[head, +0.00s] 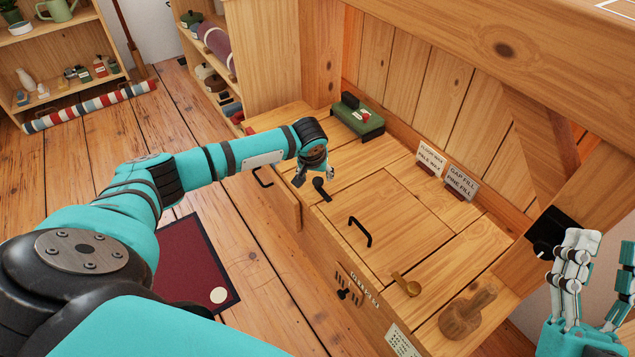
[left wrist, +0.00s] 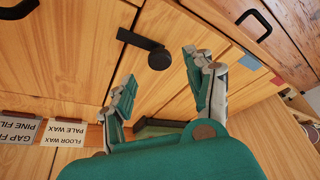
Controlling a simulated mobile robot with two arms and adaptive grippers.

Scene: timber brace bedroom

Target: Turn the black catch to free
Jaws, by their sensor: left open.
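The black catch (head: 319,186) is a short bar with a round knob, on the wooden bench top left of the hatch panel (head: 395,215). Its bar points toward the hatch. In the left wrist view the catch (left wrist: 140,40) crosses a board seam, with the knob at the right end of the bar. My left gripper (head: 314,179) is open just above the catch. In the left wrist view its fingers (left wrist: 160,70) are spread, with the knob just beyond the gap; contact cannot be told. My right gripper (head: 601,262) is open and empty at the far right.
The hatch has a black handle (head: 361,232). A brass latch (head: 406,285) and a wooden knob (head: 467,312) sit to the right. A green block-like object (head: 358,122) and label cards (head: 461,182) stand at the back. A black box (head: 549,232) is on the brace near my right gripper.

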